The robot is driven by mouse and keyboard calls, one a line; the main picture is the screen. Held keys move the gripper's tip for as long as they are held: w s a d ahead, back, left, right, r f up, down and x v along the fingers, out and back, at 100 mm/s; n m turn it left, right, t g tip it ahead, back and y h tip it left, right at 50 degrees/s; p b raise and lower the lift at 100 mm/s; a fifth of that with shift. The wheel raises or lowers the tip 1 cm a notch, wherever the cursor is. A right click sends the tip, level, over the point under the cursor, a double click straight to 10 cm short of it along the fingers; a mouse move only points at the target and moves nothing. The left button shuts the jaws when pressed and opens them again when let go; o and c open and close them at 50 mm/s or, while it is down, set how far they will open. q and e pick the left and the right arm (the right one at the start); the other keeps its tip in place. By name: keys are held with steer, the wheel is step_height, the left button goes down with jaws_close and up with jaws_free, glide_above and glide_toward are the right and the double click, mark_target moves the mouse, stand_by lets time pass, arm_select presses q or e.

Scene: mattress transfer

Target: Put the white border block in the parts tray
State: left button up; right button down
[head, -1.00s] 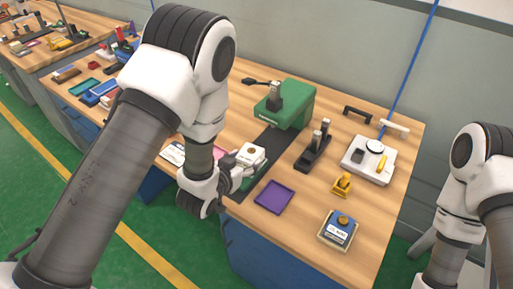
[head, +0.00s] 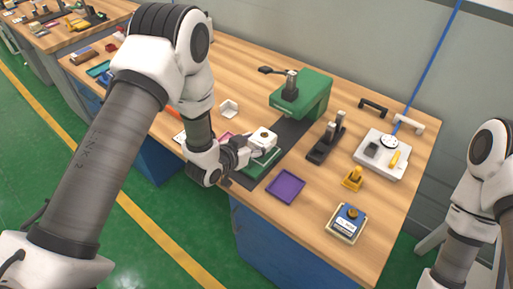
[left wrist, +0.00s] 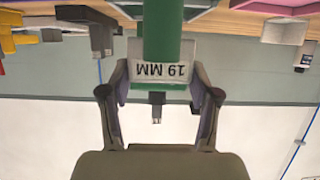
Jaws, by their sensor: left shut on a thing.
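My left gripper (head: 257,146) is shut on a white block (head: 264,138) with a round brass-coloured spot on top. In the left wrist view this block (left wrist: 160,73) sits between the fingers, with an upside-down "19 MM" label. The block is over a green plate (head: 259,168) at the bench's front; I cannot tell whether it touches. A shallow purple tray (head: 286,187) lies just right of it and looks empty. A smaller white angular piece (head: 229,107) lies farther back, left of the green machine. I cannot tell which white piece is the border block. My right gripper is out of view.
A green machine (head: 310,91) stands behind the held block on a dark strip. A black stand (head: 323,145), a white device (head: 380,154), a yellow part (head: 352,178) and a blue-topped block (head: 347,222) occupy the right side. My left arm hides part of the bench.

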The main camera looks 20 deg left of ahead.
arm_select(q)
step_height(320, 180, down, 2)
steer(key=shift+f+p, duration=0.2)
steer(key=shift+p, duration=0.1)
steer(key=shift+f, duration=0.1)
steer(key=shift+s+f+b, duration=0.1)
steer(key=shift+f+b, duration=0.1)
steer(key=shift+b, duration=0.1)
steer(key=o, duration=1.2)
